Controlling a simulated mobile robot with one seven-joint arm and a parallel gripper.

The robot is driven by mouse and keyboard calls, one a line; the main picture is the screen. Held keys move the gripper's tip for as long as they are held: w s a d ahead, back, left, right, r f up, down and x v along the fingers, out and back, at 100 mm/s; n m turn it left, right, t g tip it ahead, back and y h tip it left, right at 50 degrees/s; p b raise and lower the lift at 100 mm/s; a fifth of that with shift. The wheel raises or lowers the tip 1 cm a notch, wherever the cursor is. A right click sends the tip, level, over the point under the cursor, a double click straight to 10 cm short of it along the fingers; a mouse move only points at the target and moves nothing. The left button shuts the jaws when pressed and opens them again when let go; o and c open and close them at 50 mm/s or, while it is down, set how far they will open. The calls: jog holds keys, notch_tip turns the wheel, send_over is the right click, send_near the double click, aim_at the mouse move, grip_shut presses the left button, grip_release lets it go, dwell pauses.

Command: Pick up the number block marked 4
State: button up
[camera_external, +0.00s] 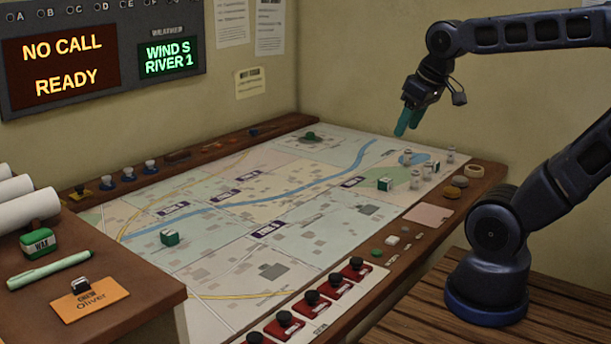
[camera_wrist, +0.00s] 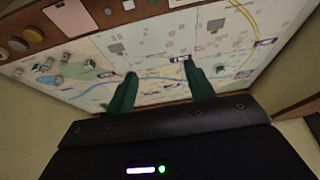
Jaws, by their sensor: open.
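Small green-and-white blocks stand on the map table (camera_external: 330,240): one at the left (camera_external: 170,237), one at the right (camera_external: 385,184), and a partly hidden one near the far right edge (camera_external: 435,166). I cannot read a 4 on any of them. A green-topped block (camera_wrist: 90,65) also shows in the wrist view, left of my fingers. My gripper (camera_external: 407,128) is open and empty, with teal fingers pointing down, well above the far right part of the map. In the wrist view its fingers (camera_wrist: 159,68) are spread apart over the map.
Several small pale pieces (camera_external: 414,180) crowd around the right-hand blocks. Red station plates with black knobs (camera_external: 312,298) line the front edge. A side desk (camera_external: 130,290) holds a green stamp (camera_external: 39,243) and pen. The map's middle is mostly clear.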

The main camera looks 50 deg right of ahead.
jog(key=shift+o, duration=0.9)
jog(key=shift+w, duration=0.1)
